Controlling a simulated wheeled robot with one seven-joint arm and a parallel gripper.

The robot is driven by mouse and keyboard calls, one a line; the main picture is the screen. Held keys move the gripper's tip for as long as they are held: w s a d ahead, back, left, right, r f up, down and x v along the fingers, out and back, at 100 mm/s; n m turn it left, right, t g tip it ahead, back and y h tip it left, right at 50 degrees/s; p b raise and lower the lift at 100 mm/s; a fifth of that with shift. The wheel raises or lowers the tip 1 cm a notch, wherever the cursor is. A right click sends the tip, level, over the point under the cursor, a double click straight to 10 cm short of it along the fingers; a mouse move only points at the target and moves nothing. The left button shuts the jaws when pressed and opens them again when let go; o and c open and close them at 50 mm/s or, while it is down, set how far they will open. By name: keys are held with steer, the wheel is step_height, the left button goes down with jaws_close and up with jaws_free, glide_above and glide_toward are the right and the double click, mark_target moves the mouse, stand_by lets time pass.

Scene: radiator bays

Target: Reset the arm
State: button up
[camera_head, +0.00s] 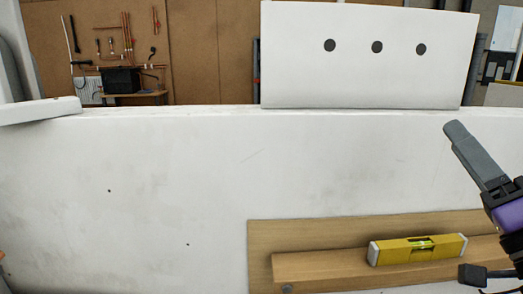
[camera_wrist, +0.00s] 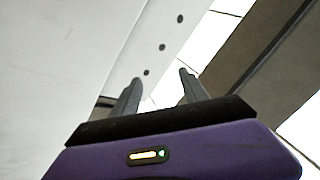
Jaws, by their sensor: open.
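My gripper (camera_wrist: 158,82) is open in the wrist view, with its two grey fingers apart and nothing between them. In the head view my gripper (camera_head: 462,196) is at the right edge, in front of the white wall. One grey finger points up and left, and a dark fingertip shows low, near the right end of the level. Part of the purple gripper body is cut off by the frame edge.
A yellow spirit level (camera_head: 392,252) lies on a wooden ledge (camera_head: 320,268) at the lower right. A white panel with three dark holes (camera_head: 350,80) stands above the white wall (camera_head: 130,170). Tools and copper pipes (camera_head: 125,45) hang on a brown board behind.

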steer(key=s+f+m+g+h, duration=0.1)
steer(key=s+f+m+h, duration=0.1)
steer(key=s+f+h, duration=0.6)
steer(key=s+f+m+g+h, duration=0.15)
steer(key=s+f+h, duration=0.25)
steer(key=f, duration=0.8)
steer(key=s+a+f+n+g+y, duration=0.3)
steer(key=s+a+f+n+y, duration=0.1)
steer(key=s+f, duration=0.5)
steer(key=s+a+f+n+g+y, duration=0.3)
steer(key=s+f, duration=0.7)
steer(key=s, duration=0.4)
steer(key=a+n+y, duration=0.1)
steer(key=a+n, duration=0.1)
steer(key=n, duration=0.1)
steer(key=shift+s+a+g, duration=0.2)
steer(key=shift+a+g, duration=0.1)
steer(key=shift+g, duration=0.05)
